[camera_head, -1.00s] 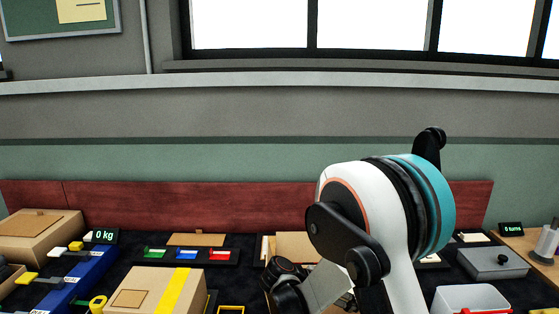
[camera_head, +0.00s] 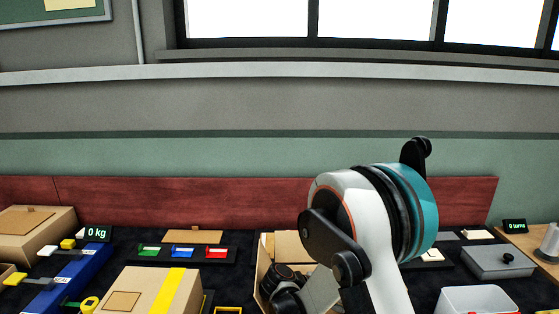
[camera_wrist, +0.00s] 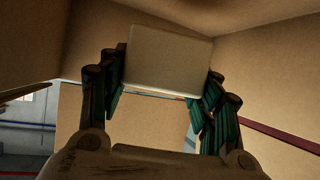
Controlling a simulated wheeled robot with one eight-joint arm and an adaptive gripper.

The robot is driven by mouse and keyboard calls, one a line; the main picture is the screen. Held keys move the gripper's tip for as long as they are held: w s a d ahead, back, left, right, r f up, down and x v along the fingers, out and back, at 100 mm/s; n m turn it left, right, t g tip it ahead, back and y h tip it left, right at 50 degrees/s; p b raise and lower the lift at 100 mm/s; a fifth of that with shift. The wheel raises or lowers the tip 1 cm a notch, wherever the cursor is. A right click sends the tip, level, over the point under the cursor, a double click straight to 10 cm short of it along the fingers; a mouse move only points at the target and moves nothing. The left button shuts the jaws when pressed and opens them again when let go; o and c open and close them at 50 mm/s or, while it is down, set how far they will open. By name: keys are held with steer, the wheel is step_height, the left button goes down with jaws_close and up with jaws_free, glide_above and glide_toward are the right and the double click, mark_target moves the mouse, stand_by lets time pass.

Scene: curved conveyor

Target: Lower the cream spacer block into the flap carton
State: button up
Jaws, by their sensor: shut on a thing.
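The cream spacer block (camera_wrist: 168,62) is between the two dark green fingers of my gripper (camera_wrist: 166,88) in the wrist view, and my gripper is shut on it. Brown cardboard walls (camera_wrist: 262,62) surround the block and fingers on several sides. In the head view the flap carton (camera_head: 263,268) stands at the lower middle, partly hidden by my arm, with a tan inner side or flap (camera_head: 291,244) at its back. My arm reaches down at the carton. The block and fingertips are not clear in the head view, and the carton's floor is hidden.
A closed carton with yellow tape (camera_head: 150,292) stands to the left. Green, blue and red bins (camera_head: 183,251) sit behind it. A grey lidded box (camera_head: 497,261) and a white tray (camera_head: 478,299) are at the right. A blue scale-like strip (camera_head: 70,280) lies far left.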

steer(key=o, duration=1.1)
